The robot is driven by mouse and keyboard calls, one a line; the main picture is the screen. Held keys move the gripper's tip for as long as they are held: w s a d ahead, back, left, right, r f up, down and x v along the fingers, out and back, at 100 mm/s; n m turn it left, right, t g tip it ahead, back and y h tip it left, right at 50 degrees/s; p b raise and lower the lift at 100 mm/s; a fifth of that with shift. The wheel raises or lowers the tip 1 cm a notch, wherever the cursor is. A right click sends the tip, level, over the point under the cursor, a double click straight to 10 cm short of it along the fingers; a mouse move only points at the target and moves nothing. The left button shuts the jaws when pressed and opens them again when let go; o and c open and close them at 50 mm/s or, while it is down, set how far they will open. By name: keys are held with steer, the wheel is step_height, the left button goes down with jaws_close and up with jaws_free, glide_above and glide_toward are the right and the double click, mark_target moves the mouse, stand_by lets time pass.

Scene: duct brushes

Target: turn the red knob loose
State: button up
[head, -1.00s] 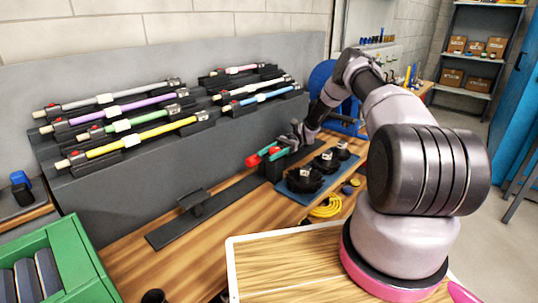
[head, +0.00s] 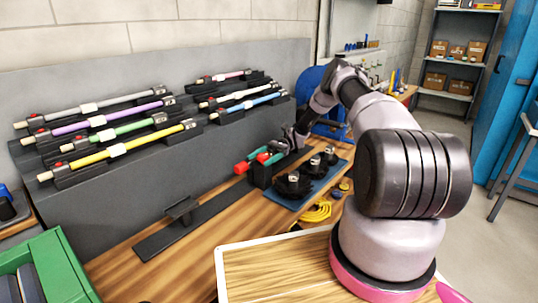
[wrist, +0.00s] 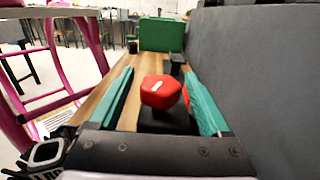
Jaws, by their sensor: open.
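The red knob (wrist: 160,92) is a faceted red cap with a pale mark on its face. In the wrist view it sits between my gripper's two teal fingers (wrist: 158,76), with a gap on each side. A second red part (wrist: 186,98) shows just behind it, beside the right finger. In the head view, my gripper (head: 263,157) is open at the black block (head: 260,176) on the bench. The red knob (head: 241,167) shows at its left there. Whether a finger touches the knob is hard to tell from the head view.
A grey upright panel (head: 220,160) with racked coloured rods stands close behind. A blue mat (head: 325,182) with several black brushes lies right of the block. A dark rail with a small stand (head: 183,209) runs left. A green crate (head: 60,262) is front left.

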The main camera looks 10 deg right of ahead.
steer(key=v, duration=0.8)
steer(key=shift+w+d, duration=0.25)
steer(key=shift+d, duration=0.05)
